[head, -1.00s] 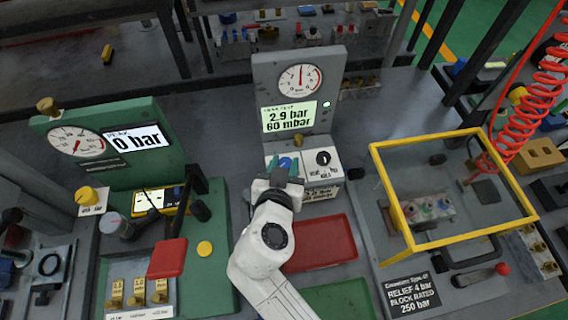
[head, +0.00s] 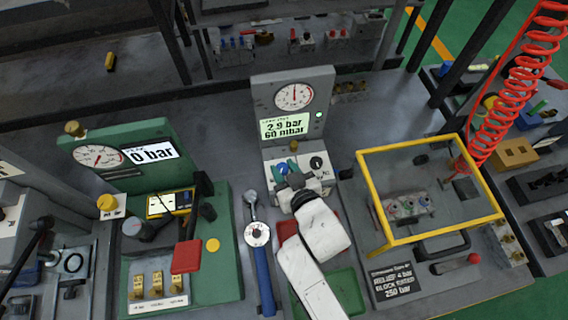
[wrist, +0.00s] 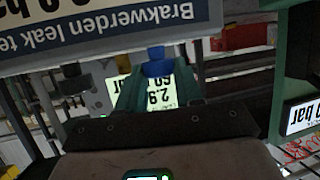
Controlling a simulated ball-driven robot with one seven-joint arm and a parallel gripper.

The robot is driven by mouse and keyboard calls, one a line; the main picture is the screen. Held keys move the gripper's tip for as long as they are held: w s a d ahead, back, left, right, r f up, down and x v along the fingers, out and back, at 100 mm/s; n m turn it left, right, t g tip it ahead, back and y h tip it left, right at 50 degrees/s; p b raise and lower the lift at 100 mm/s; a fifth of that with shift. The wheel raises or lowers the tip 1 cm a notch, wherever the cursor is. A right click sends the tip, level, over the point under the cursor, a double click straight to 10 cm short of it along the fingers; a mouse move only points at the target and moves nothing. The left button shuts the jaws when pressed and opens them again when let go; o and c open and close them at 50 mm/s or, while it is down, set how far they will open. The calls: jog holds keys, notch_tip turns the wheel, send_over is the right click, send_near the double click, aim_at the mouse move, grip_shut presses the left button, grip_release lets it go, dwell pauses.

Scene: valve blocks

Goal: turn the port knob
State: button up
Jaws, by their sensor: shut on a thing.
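A grey test stand (head: 304,78) holds a gauge and a lit display reading 2.9 bar and 60 mbar. Its white lower panel carries a blue knob (head: 282,169) on the left and a black knob (head: 316,162) on the right. The knob labels are too small to read surely. My gripper (head: 288,170) is at the left knob, its teal fingers shut on it. The wrist view shows the blue knob (wrist: 155,62) between the two fingers (wrist: 158,75). My gripper hides part of the panel.
A green stand (head: 130,135) reading 0 bar is on the left. A blue-handled wrench (head: 262,270) lies left of my arm. A red tray (head: 285,230) is partly under my arm. A yellow frame (head: 434,240) stands close on the right, with a red coiled hose (head: 505,90) behind.

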jog(key=shift+n+g+y+p, duration=0.3)
jog(key=shift+n+y+p, duration=0.1)
jog(key=shift+n+p, duration=0.2)
dwell(0.3)
jog(key=o, duration=1)
jog(key=shift+o, duration=0.2)
jog(key=b+v, duration=0.2)
jog(key=v, duration=0.8)
jog(key=shift+s+d, duration=0.25)
jog(key=shift+r, duration=0.1)
